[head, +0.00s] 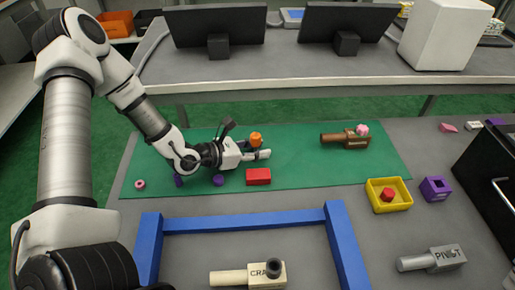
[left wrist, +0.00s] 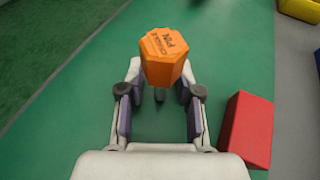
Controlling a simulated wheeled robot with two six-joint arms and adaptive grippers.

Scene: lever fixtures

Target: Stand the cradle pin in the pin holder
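The cradle pin (left wrist: 162,58) has an orange six-sided head with its name on top and a thin dark shaft below. It stands upright between the fingertips of my left gripper (left wrist: 160,80), and its orange head (head: 256,137) also shows in the head view. The fingers look spread, with gaps beside the shaft; the head hides part of the tips. A purple block with a square opening (head: 436,189) at the right may be the pin holder. The cream fixture marked CRA (head: 240,277), with a dark ring, lies at the front. My right gripper is not in view.
A red block (head: 258,176) lies close beside my left gripper. A blue frame (head: 240,220) stands in front. A yellow tray (head: 374,203) holds a red piece. A brown lever fixture (head: 335,139) and a grey PIVOT fixture (head: 420,262) lie right. The mat's (head: 310,175) middle is clear.

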